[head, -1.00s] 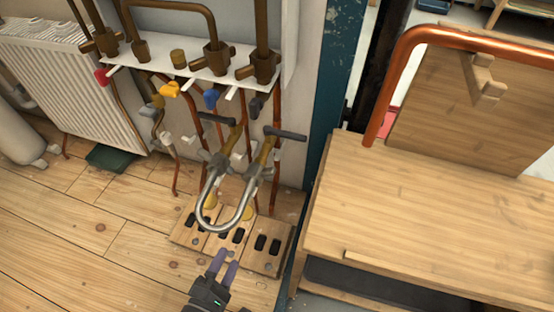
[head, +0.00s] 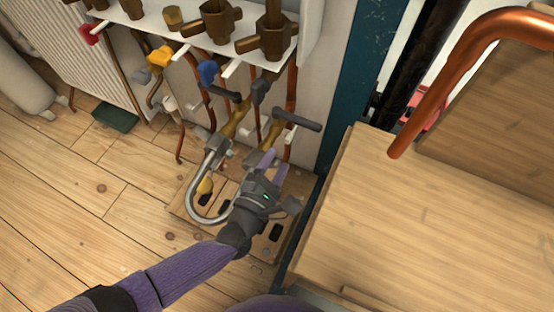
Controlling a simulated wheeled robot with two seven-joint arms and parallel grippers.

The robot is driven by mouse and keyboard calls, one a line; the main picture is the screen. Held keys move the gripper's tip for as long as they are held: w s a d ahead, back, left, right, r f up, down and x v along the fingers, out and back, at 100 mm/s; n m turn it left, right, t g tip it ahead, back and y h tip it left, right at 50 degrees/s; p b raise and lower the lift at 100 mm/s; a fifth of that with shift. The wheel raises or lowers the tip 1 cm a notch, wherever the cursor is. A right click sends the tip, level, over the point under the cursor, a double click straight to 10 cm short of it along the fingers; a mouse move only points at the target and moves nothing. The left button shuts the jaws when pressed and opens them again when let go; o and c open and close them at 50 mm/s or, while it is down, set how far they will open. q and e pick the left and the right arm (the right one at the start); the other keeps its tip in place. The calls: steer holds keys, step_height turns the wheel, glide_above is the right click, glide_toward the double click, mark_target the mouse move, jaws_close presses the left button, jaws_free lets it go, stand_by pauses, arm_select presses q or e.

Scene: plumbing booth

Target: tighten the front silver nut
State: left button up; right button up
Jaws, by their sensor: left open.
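A U-shaped silver hose (head: 190,197) hangs below two brass valves with dark lever handles, the left valve (head: 235,122) and the right valve (head: 270,150). A silver nut (head: 217,147) joins the hose to the left valve. The silver nut (head: 250,158) at the right, front valve is partly hidden by my gripper. My left gripper (head: 274,163) is open, its two purple fingers pointing up at the lower part of the right valve. I cannot tell whether they touch the nut. My right gripper is not in view.
A wooden base board (head: 180,208) with dark slots lies beneath the hose. A wooden bench (head: 400,220) with a bent copper pipe (head: 455,75) stands close at the right. A white shelf (head: 150,35) carries brass fittings above. Open wooden floor lies left.

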arm_select(q)
steer(key=shift+w+d, duration=0.15)
steer(key=shift+w, duration=0.2)
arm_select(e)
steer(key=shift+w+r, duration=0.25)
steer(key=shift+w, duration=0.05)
arm_select(q)
jaws_close()
steer(key=shift+s+d+f+m, duration=0.15)
steer(key=shift+f+m, duration=0.15)
steer(key=shift+m, duration=0.5)
jaws_free()
steer(key=shift+s, duration=0.1)
steer(key=p+v, duration=0.3)
steer(key=v, duration=0.6)
steer(key=shift+s, duration=0.3)
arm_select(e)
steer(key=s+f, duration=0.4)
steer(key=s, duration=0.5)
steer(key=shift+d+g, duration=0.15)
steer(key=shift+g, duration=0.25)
